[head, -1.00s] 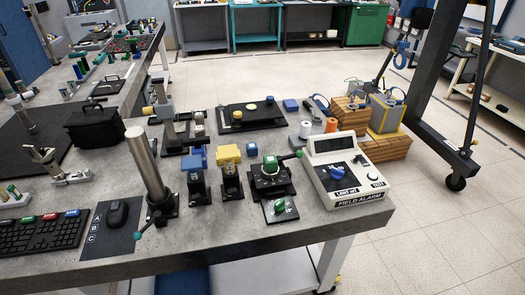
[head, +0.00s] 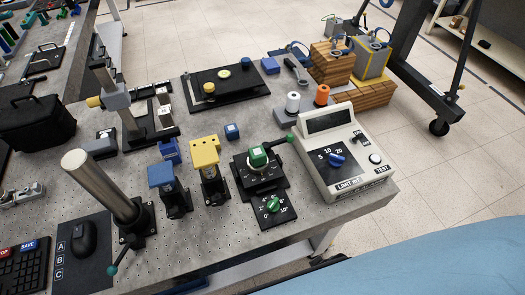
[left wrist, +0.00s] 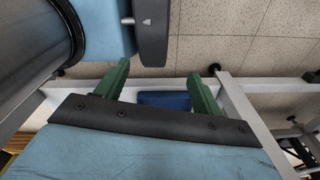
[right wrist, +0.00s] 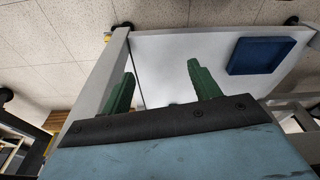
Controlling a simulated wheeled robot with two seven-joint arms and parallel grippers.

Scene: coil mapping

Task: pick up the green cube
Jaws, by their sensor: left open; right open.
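Neither gripper shows in the head view, and the cube shows in neither wrist view. My left gripper (left wrist: 160,70) is open and empty, with floor and a bench frame beyond its green fingers. My right gripper (right wrist: 160,70) is open and empty, with a white lower shelf beyond its fingers. Both are apart from the cube.
A yellow-topped block (head: 206,153) and blue-topped block (head: 161,176) stand left of the cube. The field alarm box (head: 345,165) is close on the right. A steel post (head: 101,186) rises front left. A blue tray (right wrist: 262,55) lies on the lower shelf.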

